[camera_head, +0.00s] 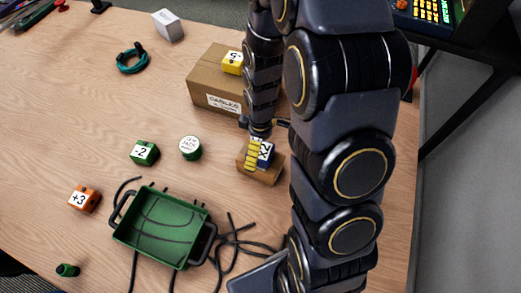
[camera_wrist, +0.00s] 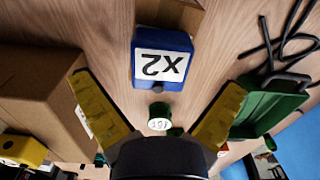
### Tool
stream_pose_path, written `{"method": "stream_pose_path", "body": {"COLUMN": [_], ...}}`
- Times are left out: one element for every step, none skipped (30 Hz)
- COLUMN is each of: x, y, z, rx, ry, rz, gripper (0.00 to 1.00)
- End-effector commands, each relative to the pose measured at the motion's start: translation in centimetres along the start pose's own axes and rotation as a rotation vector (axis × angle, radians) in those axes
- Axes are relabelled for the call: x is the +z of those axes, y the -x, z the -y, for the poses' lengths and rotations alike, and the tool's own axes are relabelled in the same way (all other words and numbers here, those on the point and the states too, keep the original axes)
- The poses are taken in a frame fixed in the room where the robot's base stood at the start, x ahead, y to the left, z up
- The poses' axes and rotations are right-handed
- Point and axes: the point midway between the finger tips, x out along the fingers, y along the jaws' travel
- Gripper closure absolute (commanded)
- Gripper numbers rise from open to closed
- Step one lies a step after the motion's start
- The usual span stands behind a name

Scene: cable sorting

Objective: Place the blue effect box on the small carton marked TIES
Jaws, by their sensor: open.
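The blue effect box (camera_head: 265,154), marked X2, sits on top of the small brown carton (camera_head: 262,174) in the head view. The wrist view shows the blue box (camera_wrist: 163,60) in front of a bit of the carton (camera_wrist: 170,14). I cannot read any TIES mark on the carton. My gripper (camera_head: 253,153) has its yellow fingers right by the box, partly covering it in the head view. In the wrist view my gripper (camera_wrist: 159,84) is open, with a gap between the box and each finger.
The large carton marked CABLES (camera_head: 222,101) stands behind, with a yellow box (camera_head: 232,62) on it. A green tray (camera_head: 165,222) and loose black cables (camera_head: 238,242) lie in front. A green -2 box (camera_head: 144,152), round tin (camera_head: 190,147) and orange +3 box (camera_head: 84,198) stand left.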

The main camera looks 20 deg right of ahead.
Motion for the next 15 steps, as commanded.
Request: {"method": "stream_pose_path", "body": {"x": [-0.1,-0.1,-0.1,-0.1,-0.1,-0.2,-0.2,-0.1,-0.1,-0.2,-0.2,-0.1,-0.1,-0.1,0.0], "y": [1.2,1.7,2.5,3.1,3.7,4.5,5.0,5.5,6.2,6.6,7.0,7.5,7.8,8.0,8.3], "z": [-0.1,-0.1,-0.2,-0.1,-0.1,-0.2,-0.2,-0.1,-0.1,-0.2,-0.2,-0.1,-0.1,-0.1,-0.1], "rx": [0.006,0.005,0.007,0.008,0.007,0.007,0.007,0.006,0.005,0.007,0.007,0.005,0.003,0.002,0.002], "ry": [0.000,0.000,0.000,0.000,0.000,0.000,0.000,-0.001,-0.001,0.000,0.000,0.000,0.000,0.000,0.000], "rz": [-0.004,-0.004,-0.005,-0.005,-0.004,-0.005,-0.006,-0.005,-0.005,-0.006,-0.006,-0.004,-0.002,-0.001,0.000], "gripper": [0.01,0.01,0.01,0.01,0.01,0.01,0.01,0.01,0.01,0.01,0.01,0.01,0.01,0.01,0.01]}}
